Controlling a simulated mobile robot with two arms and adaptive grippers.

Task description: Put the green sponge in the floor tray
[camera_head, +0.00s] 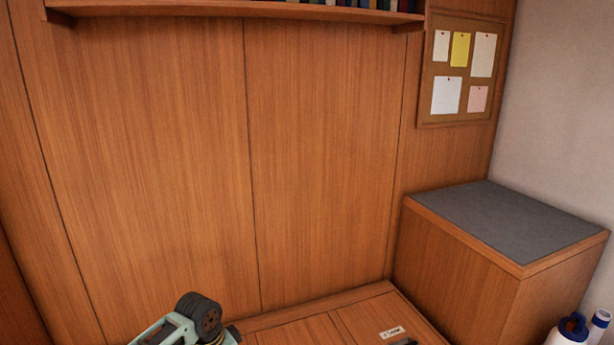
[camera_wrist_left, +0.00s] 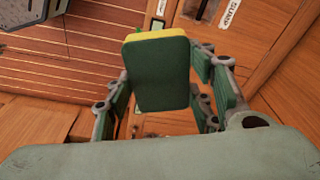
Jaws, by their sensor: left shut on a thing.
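In the left wrist view, the green sponge (camera_wrist_left: 158,76) shows its broad dark green face, with a yellow layer along its top edge. My left gripper (camera_wrist_left: 162,88) is shut on it, with a jointed finger on either side. In the head view, a pale green and dark part (camera_head: 190,325), which appears to be my left arm, comes in at the bottom edge; the sponge cannot be made out there. I cannot pick out the floor tray in either view. My right gripper does not show.
A wooden locker with a grey top (camera_head: 510,225) stands at the right. Blue-and-white items (camera_head: 572,330) show at the bottom right corner. A shelf (camera_head: 230,8) and pinboard (camera_head: 462,70) are on the wall. Slatted wood (camera_wrist_left: 50,58) lies beyond the gripper, near a labelled panel (camera_wrist_left: 228,15).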

